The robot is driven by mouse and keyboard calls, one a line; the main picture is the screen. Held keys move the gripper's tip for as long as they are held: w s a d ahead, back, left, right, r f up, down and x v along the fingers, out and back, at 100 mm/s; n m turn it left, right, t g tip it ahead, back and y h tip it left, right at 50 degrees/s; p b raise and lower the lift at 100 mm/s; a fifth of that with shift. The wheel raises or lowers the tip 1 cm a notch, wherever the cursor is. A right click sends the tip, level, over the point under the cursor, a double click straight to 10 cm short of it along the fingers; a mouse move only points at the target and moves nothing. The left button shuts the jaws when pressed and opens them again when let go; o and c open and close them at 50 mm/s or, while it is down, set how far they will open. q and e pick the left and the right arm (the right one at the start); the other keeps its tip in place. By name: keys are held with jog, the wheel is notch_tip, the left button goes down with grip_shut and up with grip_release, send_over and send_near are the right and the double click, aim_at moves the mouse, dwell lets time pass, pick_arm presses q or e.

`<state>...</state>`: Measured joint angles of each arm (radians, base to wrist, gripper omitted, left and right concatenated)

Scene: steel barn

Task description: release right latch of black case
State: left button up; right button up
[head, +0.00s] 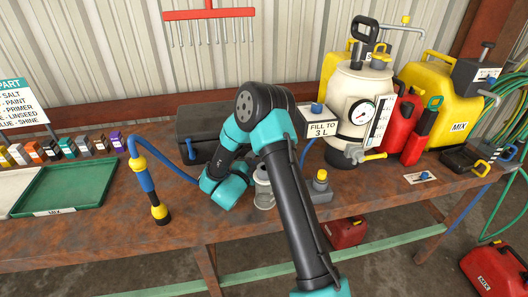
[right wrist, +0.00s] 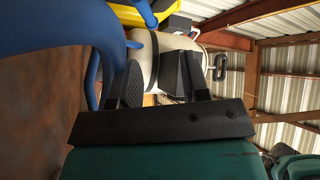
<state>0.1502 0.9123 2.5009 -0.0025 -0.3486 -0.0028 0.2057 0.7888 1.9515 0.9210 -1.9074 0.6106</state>
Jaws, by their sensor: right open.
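A long black case (head: 196,154) lies on the bench behind my right arm in the head view. Its left end shows, with a small grey-blue part that may be a latch. My arm hides its right part, so I cannot see the right latch. My right gripper is hidden behind its own wrist in the head view. In the right wrist view its two dark fingers (right wrist: 160,78) are apart with nothing between them, in front of the cream tank (right wrist: 172,58). The case cannot be made out in that view. My left gripper is not in view.
A blue hose (head: 172,167) curves left of my wrist, and looms close in the wrist view (right wrist: 45,45). A grey canister (head: 264,190) stands beside my wrist. A green tray (head: 66,183) is left. The cream sprayer tank (head: 352,95) and yellow cans (head: 430,88) are right.

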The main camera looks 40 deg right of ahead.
jog(key=v, duration=0.2)
jog(key=r+v, duration=0.1)
jog(key=v, duration=0.1)
jog(key=shift+a, duration=0.15)
jog(key=shift+c, duration=0.4)
